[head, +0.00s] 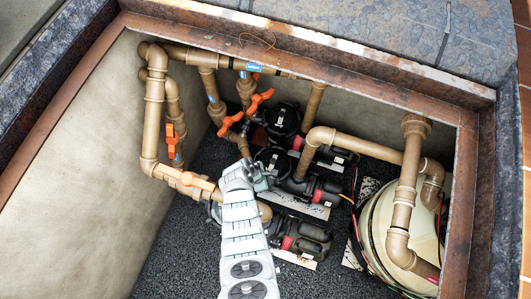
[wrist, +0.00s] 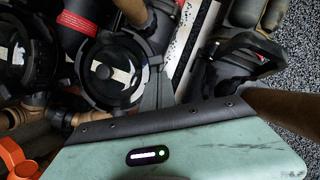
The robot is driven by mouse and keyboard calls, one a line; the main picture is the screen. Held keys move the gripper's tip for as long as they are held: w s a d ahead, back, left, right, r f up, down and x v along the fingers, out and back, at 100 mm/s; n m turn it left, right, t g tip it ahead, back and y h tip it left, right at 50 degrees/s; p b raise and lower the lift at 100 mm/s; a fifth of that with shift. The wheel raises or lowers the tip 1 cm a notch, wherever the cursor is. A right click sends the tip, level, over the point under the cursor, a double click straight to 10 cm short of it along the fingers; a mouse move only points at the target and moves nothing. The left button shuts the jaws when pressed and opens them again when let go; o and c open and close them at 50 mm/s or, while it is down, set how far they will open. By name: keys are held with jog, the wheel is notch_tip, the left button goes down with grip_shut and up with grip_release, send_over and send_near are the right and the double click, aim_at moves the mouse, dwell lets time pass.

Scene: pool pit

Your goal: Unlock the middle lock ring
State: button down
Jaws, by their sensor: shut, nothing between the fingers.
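The middle pump (head: 273,158) stands between two similar pumps, and its black lock ring is partly hidden by my gripper in the head view. In the wrist view a black lock ring (wrist: 82,88) circles a clear lid with a pale label across it; it appears to be the middle one. My gripper (head: 266,180) is low in the pit beside the middle pump, shut and empty. In the wrist view its grey fingers (wrist: 157,90) show just right of that ring. I cannot tell whether they touch it.
Another lidded pump (wrist: 15,58) lies left in the wrist view. Tan pipes (head: 153,110) with orange valve handles (head: 260,101) crowd the left and back. A round cream tank (head: 380,225) stands at the right. Dark gravel floor (head: 195,220) is open to the left of my arm.

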aim_at(277, 182)
jog(key=b+x, duration=0.1)
jog(key=x, duration=0.1)
jog(key=shift+d+f, duration=0.1)
jog(key=shift+f, duration=0.2)
jog(key=shift+d, duration=0.15)
jog(key=shift+w+d+r+n+p, duration=0.2)
jog(key=shift+d+n+p, duration=0.15)
jog(key=shift+p, duration=0.3)
jog(key=shift+d+f+n+p, duration=0.1)
jog(key=shift+d+n+p, duration=0.15)
jog(key=shift+d+p, duration=0.1)
jog(key=shift+f+n+t, duration=0.1)
jog(key=shift+n+t, duration=0.2)
jog(key=shift+d, duration=0.1)
